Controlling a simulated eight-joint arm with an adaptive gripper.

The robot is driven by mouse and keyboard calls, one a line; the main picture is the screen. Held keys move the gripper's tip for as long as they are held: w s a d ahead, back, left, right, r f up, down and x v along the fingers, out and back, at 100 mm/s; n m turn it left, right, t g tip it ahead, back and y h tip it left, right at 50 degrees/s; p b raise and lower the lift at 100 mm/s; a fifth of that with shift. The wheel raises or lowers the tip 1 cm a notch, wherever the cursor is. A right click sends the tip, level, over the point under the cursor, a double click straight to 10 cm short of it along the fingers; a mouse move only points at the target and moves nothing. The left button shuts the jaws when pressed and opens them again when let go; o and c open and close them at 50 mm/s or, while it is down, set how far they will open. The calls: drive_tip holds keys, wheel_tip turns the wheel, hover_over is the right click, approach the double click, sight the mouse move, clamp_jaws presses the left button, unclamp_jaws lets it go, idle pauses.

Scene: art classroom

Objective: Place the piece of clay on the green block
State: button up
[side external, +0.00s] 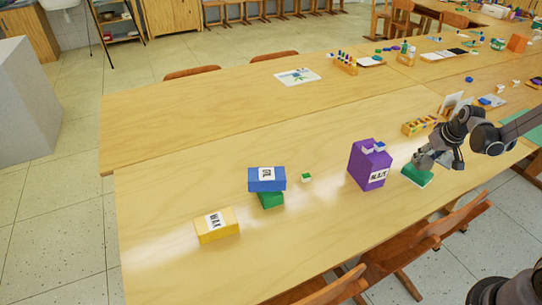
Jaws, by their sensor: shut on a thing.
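My gripper (430,158) is at the right of the table, low over a flat green block (416,176). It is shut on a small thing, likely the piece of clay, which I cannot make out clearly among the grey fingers. Whether that thing touches the green block is not clear.
A purple labelled block (364,164) with small blue-and-white cubes (379,146) on top stands left of my gripper. A small green-and-white cube (306,178) and a yellow labelled block (208,233) lie farther left. Chairs (420,240) line the front edge.

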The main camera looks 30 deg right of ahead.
drive_tip(key=shift+f, duration=0.85)
drive_tip(key=shift+f, duration=0.15)
drive_tip(key=o, duration=1.3)
drive_tip(key=shift+c, duration=0.2)
drive_tip(key=v, duration=1.2)
drive_tip(key=s+a+r+n+t+y, duration=0.1)
drive_tip(key=s+a+r, duration=0.3)
drive_tip(key=a, duration=0.8)
drive_tip(key=s+a+r+n+t, duration=0.2)
drive_tip(key=s+a+r+n, duration=0.1)
drive_tip(key=a, duration=1)
drive_tip(key=shift+s+a+r+n+y, duration=0.2)
drive_tip(key=shift+s+r+n+y, duration=0.1)
drive_tip(key=shift+s+r+y, duration=0.2)
